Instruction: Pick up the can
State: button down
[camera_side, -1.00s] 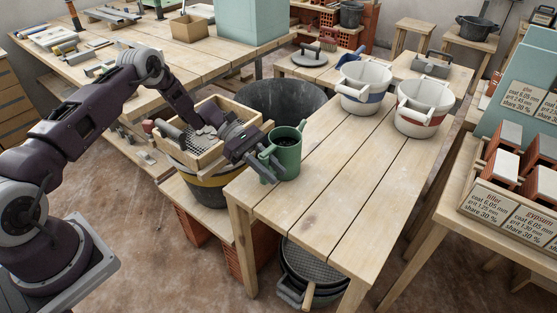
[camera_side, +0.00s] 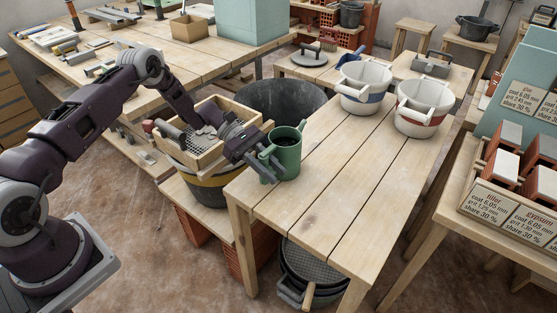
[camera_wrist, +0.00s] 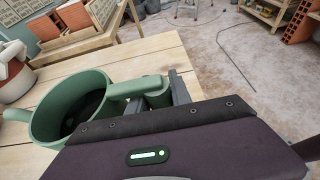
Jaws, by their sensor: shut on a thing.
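The green can (camera_side: 287,157) stands upright on the near left end of the wooden table, with a dark interior. It also shows in the wrist view (camera_wrist: 50,112), seen from above with its open top. My gripper (camera_side: 265,169) is at the can's left side in the side view. In the wrist view my gripper (camera_wrist: 163,92) has its grey fingers closed around the green handle that sticks out from the can's rim. The lower part of the handle is hidden by my gripper's body. The can's base appears to touch the table.
Two white buckets (camera_side: 365,90) (camera_side: 424,111) stand farther back on the same table (camera_side: 350,190). A wooden sieve box (camera_side: 232,107) sits on a dark tub left of my gripper. A large dark tub (camera_side: 290,97) stands behind the can. The table's middle and front are clear.

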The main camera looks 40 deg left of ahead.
jog(key=shift+r, duration=0.1)
dwell(0.3)
notch_tip(320, 180, up, 10)
dwell(0.3)
jog(key=a+n+t+y, duration=0.5)
jog(key=a+n+t, duration=0.5)
jog(key=a, duration=1)
jog(key=shift+w+f+n+t, duration=0.3)
jog(key=shift+w+f+t, duration=0.05)
jog(key=shift+f+t, duration=0.05)
jog(key=shift+s+r+n+g+h, duration=0.1)
jog(key=shift+r+n+g+h, duration=0.15)
jog(key=shift+n, duration=0.35)
jog(key=shift+r+n+g+h, duration=0.15)
jog(key=shift+n+h, duration=0.2)
jog(key=shift+n, duration=0.25)
